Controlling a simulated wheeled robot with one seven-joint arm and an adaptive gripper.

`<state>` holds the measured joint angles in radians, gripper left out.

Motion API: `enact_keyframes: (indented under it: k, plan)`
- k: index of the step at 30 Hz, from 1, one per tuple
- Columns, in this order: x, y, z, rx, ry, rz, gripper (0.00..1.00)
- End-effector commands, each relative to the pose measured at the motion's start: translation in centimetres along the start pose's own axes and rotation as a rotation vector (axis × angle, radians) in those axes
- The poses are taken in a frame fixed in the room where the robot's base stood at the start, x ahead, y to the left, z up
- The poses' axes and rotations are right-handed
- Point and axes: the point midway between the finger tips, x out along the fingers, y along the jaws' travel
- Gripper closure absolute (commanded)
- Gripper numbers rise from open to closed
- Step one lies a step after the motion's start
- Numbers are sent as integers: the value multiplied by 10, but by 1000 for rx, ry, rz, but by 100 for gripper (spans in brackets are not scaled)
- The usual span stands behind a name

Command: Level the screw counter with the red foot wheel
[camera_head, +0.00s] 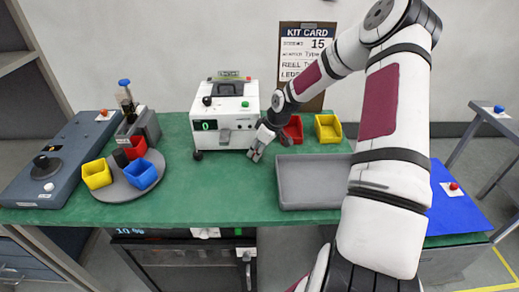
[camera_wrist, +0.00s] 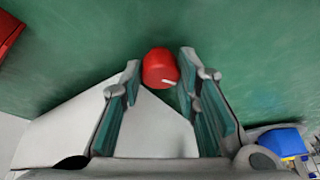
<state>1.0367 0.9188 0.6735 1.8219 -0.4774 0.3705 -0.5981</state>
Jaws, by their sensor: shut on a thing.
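The screw counter (camera_head: 226,118) is a white box with a dark display showing a green 0, standing on the green bench mat. My gripper (camera_head: 256,155) is low at its front right corner. In the wrist view, the red foot wheel (camera_wrist: 160,68) sits between the fingertips of my gripper (camera_wrist: 160,80), and the jaws are shut on it. A white mark shows on the wheel's side. The counter's white body (camera_wrist: 150,130) fills the space below the wheel there. The wheel is hidden behind my gripper in the head view. The counter's tilt is too small to tell.
A grey tray (camera_head: 308,203) lies right of my gripper; a red bin (camera_head: 294,129) and a yellow bin (camera_head: 328,128) stand behind it. A round grey turntable (camera_head: 122,191) with coloured cups is at left. The mat in front of the counter is clear.

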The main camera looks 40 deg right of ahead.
Motion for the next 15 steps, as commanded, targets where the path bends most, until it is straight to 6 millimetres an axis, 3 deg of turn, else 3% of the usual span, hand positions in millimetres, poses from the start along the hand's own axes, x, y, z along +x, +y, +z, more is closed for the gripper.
enact_keyframes:
  k: [6, 7, 9, 15]
  plan:
    - [0, 0, -1, 0, 0, 0, 99]
    - [0, 0, -1, 0, 0, 0, 66]
    - [0, 0, -1, 0, 0, 1, 51]
    - [0, 0, -1, 1, 1, 2, 51]
